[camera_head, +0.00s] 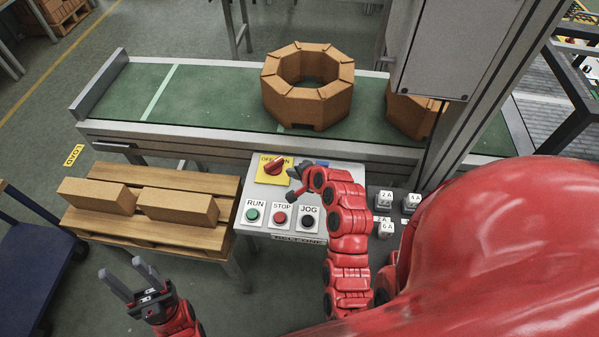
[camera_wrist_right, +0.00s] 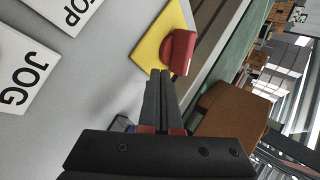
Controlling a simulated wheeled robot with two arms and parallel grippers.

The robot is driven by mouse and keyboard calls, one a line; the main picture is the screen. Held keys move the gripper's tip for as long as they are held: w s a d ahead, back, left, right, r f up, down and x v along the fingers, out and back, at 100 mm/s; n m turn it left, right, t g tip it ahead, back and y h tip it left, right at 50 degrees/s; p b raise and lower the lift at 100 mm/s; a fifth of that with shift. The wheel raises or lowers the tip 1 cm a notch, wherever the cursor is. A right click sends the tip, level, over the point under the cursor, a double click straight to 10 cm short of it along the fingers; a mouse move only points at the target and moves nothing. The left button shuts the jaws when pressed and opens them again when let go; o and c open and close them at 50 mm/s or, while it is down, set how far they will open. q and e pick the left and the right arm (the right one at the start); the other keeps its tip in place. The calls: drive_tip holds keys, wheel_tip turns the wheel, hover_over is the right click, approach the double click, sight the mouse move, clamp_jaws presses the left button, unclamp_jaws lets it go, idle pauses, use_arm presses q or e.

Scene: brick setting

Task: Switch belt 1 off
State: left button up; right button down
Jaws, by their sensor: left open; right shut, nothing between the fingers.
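A red rotary knob (camera_head: 276,166) sits on a yellow plate (camera_head: 262,177) at the upper left of the grey control panel (camera_head: 257,231). The plate's OFF/ON lettering is partly covered. The knob's handle slants up to the right. My right gripper (camera_head: 295,174) is shut and empty, just right of the knob. In the right wrist view the closed fingertips (camera_wrist_right: 160,76) lie close to the knob (camera_wrist_right: 179,52); contact cannot be told. My left gripper (camera_head: 120,267) is open and empty, low at the left, away from the panel. The green belt (camera_head: 215,96) runs behind the panel.
RUN (camera_head: 252,214), STOP (camera_head: 280,217) and JOG (camera_head: 308,220) buttons line the panel's front. An octagonal brick ring (camera_head: 308,112) stands on the belt; another is partly behind a grey cabinet (camera_head: 447,50). A pallet (camera_head: 150,231) with two bricks is left. Small labelled blocks (camera_head: 385,199) stand right.

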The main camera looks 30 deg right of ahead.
sight(280, 164)
drive_tip(key=w, duration=0.2)
drive_tip(key=w+p, duration=0.1)
drive_tip(key=shift+w+a+r, duration=0.1)
drive_tip(key=shift+w+a, duration=0.1)
drive_tip(key=shift+a, duration=0.1)
drive_tip(key=shift+w, duration=0.1)
